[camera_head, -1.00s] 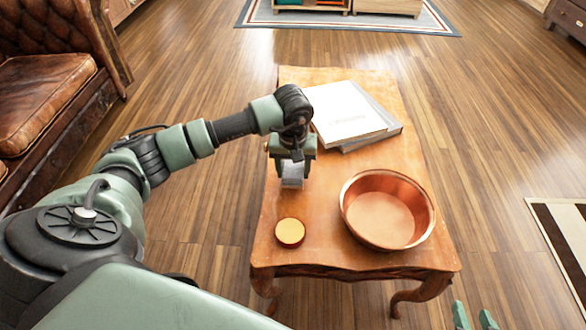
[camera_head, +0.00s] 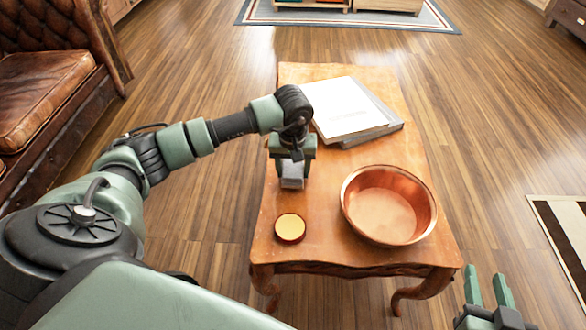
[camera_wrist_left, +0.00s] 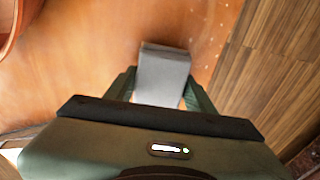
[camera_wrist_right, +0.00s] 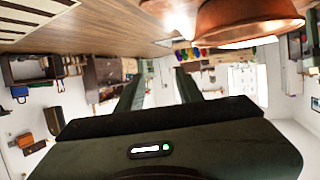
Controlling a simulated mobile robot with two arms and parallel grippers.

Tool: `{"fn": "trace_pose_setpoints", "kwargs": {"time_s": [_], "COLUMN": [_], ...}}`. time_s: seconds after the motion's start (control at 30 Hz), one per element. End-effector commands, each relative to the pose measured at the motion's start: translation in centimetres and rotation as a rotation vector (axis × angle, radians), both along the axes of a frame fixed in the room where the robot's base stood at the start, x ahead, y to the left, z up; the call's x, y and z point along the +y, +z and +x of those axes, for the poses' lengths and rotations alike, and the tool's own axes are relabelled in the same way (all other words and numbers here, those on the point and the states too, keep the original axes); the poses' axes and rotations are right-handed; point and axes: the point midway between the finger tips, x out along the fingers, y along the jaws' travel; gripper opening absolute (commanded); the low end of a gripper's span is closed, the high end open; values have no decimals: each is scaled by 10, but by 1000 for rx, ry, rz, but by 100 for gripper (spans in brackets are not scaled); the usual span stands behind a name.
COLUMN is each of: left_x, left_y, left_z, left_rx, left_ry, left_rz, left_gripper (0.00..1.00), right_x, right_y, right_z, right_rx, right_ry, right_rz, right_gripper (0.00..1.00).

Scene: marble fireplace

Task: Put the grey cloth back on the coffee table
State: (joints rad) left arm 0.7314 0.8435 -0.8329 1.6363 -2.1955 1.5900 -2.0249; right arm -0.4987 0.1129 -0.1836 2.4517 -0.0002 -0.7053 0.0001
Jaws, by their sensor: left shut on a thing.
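The grey cloth (camera_head: 291,175) is a small folded grey piece between the fingers of my left gripper (camera_head: 292,172). The gripper is shut on it, over the left side of the wooden coffee table (camera_head: 330,257). In the left wrist view the cloth (camera_wrist_left: 162,75) sticks out past the fingers, above the tabletop. I cannot tell whether the cloth touches the table. My right gripper (camera_head: 488,290) is open and empty, low at the right beyond the table's near right corner. Its two fingers (camera_wrist_right: 158,92) stand apart in the right wrist view.
A copper bowl (camera_head: 388,205) stands on the table's right near part. A round yellow-topped tin (camera_head: 290,228) is near the front left. Books (camera_head: 350,108) lie at the back. A brown leather sofa (camera_head: 45,85) stands at the left. Tabletop between tin and bowl is clear.

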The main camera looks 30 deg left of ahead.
Motion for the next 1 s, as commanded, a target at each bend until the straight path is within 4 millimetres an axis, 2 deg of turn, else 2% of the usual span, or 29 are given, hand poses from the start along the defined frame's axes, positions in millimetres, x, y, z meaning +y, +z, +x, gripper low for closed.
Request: {"fn": "trace_pose_setpoints", "kwargs": {"time_s": [0.1,0.13,0.2,0.6,1.0], "left_x": [0,0,0,0,-4], "left_y": [0,0,0,5,62], "left_z": [0,0,0,0,-5], "left_rx": [0,0,0,-1,-3], "left_ry": [0,0,0,0,0], "left_rz": [0,0,0,0,-1], "left_gripper": [22,62,79,79,79], "right_x": [0,0,0,0,-20], "right_y": [0,0,0,-1,-55], "right_z": [0,0,0,-1,-44], "right_rx": [0,0,0,12,347], "right_ry": [0,0,0,0,-25], "right_rz": [0,0,0,-3,-81], "right_gripper": [36,36,36,36,36]}}
